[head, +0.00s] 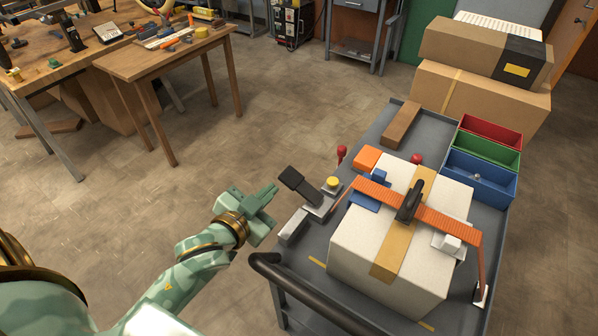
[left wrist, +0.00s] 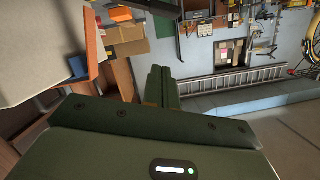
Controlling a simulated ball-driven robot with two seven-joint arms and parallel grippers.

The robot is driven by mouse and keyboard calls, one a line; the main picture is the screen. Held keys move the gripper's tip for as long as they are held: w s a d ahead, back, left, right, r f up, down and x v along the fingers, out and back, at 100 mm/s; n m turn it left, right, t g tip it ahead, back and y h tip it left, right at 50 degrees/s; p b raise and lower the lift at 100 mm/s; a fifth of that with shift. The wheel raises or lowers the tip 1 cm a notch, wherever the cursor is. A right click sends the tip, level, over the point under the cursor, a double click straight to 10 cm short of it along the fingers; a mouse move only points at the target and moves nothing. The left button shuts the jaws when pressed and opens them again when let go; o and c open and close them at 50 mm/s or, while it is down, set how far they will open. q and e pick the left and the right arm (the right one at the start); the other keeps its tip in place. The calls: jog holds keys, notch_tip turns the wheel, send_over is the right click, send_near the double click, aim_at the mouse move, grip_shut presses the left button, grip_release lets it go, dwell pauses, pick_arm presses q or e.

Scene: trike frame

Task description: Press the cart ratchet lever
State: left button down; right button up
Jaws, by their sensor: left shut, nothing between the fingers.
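A black-padded lever (head: 297,184) on a grey metal bracket rises tilted at the left edge of the grey cart (head: 378,138) in the head view. A yellow knob (head: 332,182) is beside it. An orange strap (head: 450,222) with a black handle-like piece (head: 410,202) crosses a white box (head: 352,250) on the cart. My left gripper (head: 272,192) is shut and empty, just left of the lever and apart from it. In the left wrist view its closed fingers (left wrist: 162,85) point away from the camera; the lever cannot be made out there. My right gripper is not in view.
A black push handle (head: 300,290) runs along the cart's near end. Red, green and blue bins (head: 485,180) and a brown block (head: 401,125) are on the cart. Cardboard boxes (head: 475,95) are stacked behind. Open floor (head: 240,140) lies between the cart and a wooden table (head: 160,62).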

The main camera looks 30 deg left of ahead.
pick_arm(q)
jog(key=shift+w+r, duration=0.1)
jog(key=shift+w, duration=0.05)
jog(key=b, duration=0.3)
send_over(287, 178)
jog(key=s+d, duration=0.2)
notch_tip(287, 178, down, 3)
jog(key=shift+w+a+f+b, duration=0.15)
jog(key=shift+f+b, duration=0.15)
jog(key=shift+f, duration=0.2)
jog(key=shift+w+a+f+b, duration=0.1)
jog(key=shift+f+b, duration=0.15)
jog(key=shift+f, duration=0.25)
jog(key=shift+a+f+b, duration=0.3)
jog(key=shift+f, duration=0.25)
